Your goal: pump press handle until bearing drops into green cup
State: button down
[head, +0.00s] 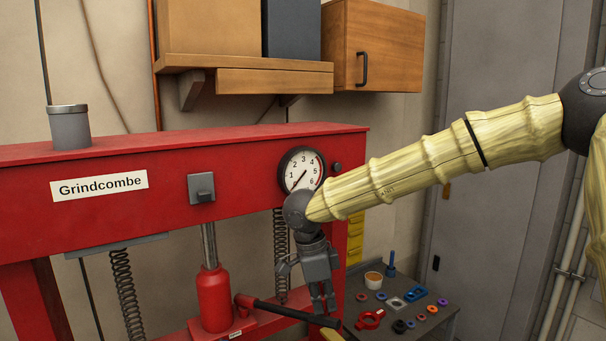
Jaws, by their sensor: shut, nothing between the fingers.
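The red press frame (105,215) with a "Grindcombe" label fills the left and middle. A red bottle jack (213,300) stands under its beam, its steel rod reaching up to the beam. The press handle (285,313) is a black bar running from a red socket beside the jack down to the right. My gripper (323,305) points down, shut and empty, just above the handle's outer end. I cannot tell whether it touches the bar. The bearing and the green cup are not visible; the lower press is cut off by the picture edge.
A round gauge (302,171) sits on the beam behind my wrist. Two coil springs hang below the beam. A grey bench (440,321) at the lower right holds rings, a small cup and several small parts. A wooden shelf and cabinet (384,48) hang above.

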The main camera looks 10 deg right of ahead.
jog(key=shift+f+b, duration=1.05)
jog(key=shift+f, duration=5.9)
jog(key=shift+r+p, duration=1.7)
jog(key=shift+r, duration=5.5)
jog(key=shift+f, duration=0.1)
jog(key=shift+f+b, duration=1.2)
jog(key=shift+f, duration=6.15)
jog(key=shift+r+p, duration=1.2)
jog(key=shift+r, duration=6.1)
